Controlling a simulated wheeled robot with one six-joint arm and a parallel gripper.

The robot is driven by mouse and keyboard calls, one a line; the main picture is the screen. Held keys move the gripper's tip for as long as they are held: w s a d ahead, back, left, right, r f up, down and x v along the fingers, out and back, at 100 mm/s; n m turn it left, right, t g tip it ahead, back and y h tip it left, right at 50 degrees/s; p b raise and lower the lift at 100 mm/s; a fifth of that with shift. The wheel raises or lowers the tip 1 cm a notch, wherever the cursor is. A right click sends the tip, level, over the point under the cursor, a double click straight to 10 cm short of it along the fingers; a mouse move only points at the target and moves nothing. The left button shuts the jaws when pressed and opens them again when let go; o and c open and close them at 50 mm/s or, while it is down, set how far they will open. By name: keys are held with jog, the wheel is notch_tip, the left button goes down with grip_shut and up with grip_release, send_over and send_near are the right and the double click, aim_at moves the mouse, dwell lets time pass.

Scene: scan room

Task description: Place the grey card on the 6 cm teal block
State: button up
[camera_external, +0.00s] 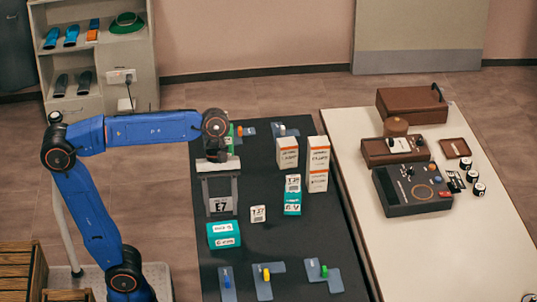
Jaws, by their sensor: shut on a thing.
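My gripper (220,196) is shut on a grey card (221,204) marked E7, held upright between its two fingers over the dark table. A low teal block (224,235) with white labels lies just in front of the card, nearer the camera. A taller, narrower teal block (292,203) with white labels stands to the right. No size can be read on either block, so I cannot tell which is the 6 cm one. The gap between the card's lower edge and the table is unclear.
A small white block (258,214) sits right of the card. White boxes with orange print (287,152) stand behind the taller teal block. Grey plates with coloured knobs (266,277) line the near edge. A pale table (470,245) with devices is at right.

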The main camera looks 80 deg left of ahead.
jog(key=shift+f, duration=2.75)
jog(key=shift+f, duration=0.1)
jog(key=o, duration=1)
jog(key=shift+o, duration=0.2)
jog(key=v, duration=1.2)
jog(key=s+a+f+m+t+y, duration=0.2)
jog(key=s+f+m, duration=0.5)
jog(key=f, duration=0.5)
jog(key=s+a+f+m+t+y, duration=0.2)
jog(key=s+f+m, duration=0.5)
jog(key=f+m, duration=0.4)
notch_tip(320, 180, down, 2)
jog(key=shift+s+a+f+t, duration=0.1)
jog(key=shift+s+a+t, duration=0.2)
jog(key=shift+s+t, duration=0.1)
